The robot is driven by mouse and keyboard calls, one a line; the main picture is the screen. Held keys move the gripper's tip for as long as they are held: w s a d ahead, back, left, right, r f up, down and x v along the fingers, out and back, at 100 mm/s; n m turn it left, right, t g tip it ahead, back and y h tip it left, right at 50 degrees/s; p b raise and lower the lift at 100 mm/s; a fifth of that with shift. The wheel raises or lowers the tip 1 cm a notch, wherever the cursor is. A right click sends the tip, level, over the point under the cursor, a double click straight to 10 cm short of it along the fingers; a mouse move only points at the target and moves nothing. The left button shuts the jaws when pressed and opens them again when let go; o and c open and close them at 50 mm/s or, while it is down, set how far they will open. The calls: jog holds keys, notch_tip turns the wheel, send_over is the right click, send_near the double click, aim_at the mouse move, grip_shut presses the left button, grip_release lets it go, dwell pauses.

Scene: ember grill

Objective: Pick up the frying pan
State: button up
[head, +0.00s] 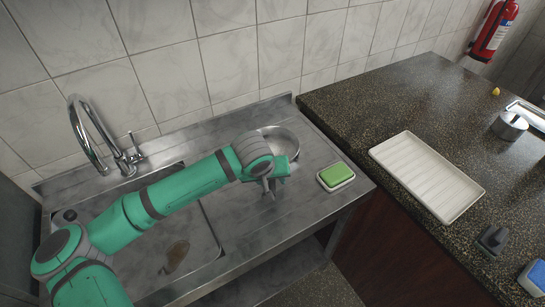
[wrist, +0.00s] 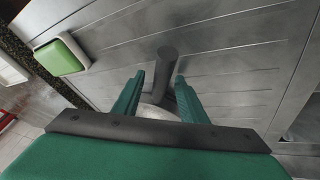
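The frying pan (head: 283,136) sits on the steel drainboard to the right of the sink, round and metal-grey. In the head view my arm hides part of it and its handle. In the wrist view the dark handle (wrist: 167,62) shows between the two green fingers, and a light piece of the pan (wrist: 154,112) shows behind it. My gripper (head: 268,188) is low over the drainboard at the near side of the pan. In the wrist view its fingers (wrist: 161,85) are apart, one on each side of the handle, with a gap visible on the left.
The sink basin (head: 190,235) and tap (head: 100,140) are at left. A white ribbed tray (head: 427,175) rests on the dark counter (head: 350,105) at right. The tiled wall stands close behind the pan.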

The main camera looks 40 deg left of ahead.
jog(key=shift+w, duration=0.1)
grip_shut()
jog(key=shift+r, duration=0.15)
